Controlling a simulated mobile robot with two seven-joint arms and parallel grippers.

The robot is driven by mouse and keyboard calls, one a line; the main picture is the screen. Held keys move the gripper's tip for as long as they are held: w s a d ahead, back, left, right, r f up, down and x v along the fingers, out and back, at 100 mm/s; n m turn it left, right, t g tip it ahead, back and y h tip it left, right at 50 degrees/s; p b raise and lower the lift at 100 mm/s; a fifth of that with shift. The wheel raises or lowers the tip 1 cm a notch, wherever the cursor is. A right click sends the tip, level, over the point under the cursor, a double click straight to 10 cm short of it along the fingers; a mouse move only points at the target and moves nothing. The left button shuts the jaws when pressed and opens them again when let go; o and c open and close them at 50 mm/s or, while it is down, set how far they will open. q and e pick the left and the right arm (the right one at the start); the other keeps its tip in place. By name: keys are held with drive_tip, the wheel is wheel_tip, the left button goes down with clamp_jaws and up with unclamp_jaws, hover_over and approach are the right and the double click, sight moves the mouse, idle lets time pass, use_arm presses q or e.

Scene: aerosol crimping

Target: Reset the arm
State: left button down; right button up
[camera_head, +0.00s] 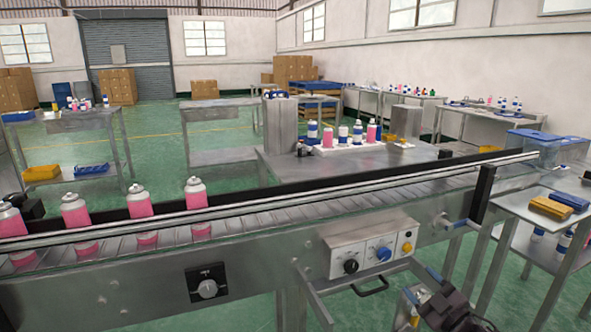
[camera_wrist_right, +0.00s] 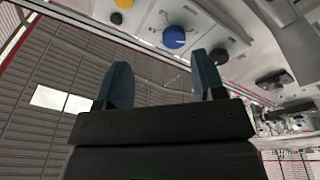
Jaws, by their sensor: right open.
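My right gripper (camera_head: 421,284) is at the lower right of the head view, in front of the conveyor and just below its white control box (camera_head: 345,242). In the right wrist view the two dark blue fingers (camera_wrist_right: 163,72) stand apart with nothing between them. The gripper is open and empty. The control box also shows beyond the fingers in the wrist view, with its blue knob (camera_wrist_right: 174,37). I see no contact between the fingers and the box. My left gripper is not in view.
Several pink spray cans (camera_head: 140,203) stand on the conveyor (camera_head: 290,218) at the left. A handle-like metal frame (camera_head: 318,303) juts out beneath the control box, close to my right gripper. A side table (camera_head: 535,212) with yellow and blue boxes stands at the right.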

drive_tip(key=s+f+m+g+h+p, duration=0.2)
drive_tip(key=s+f+m, duration=0.1)
drive_tip(key=s, duration=1.1)
drive_tip(key=s+a+f+m+g+h+p, duration=0.1)
drive_tip(key=s+f+m+g+h+p, duration=0.2)
drive_tip(key=s, duration=1.1)
drive_tip(key=s+a+f+m+g+h+p, duration=0.1)
drive_tip(key=s+f+m, duration=0.4)
drive_tip(key=s, duration=0.8)
drive_tip(key=shift+s+a+m+g+h+p, duration=0.15)
drive_tip(key=shift+s+m+g+h+p, duration=0.25)
drive_tip(key=shift+g+h+p, duration=0.45)
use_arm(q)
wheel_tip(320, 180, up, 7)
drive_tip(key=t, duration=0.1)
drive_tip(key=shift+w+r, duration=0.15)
use_arm(e)
drive_tip(key=shift+c, duration=0.4)
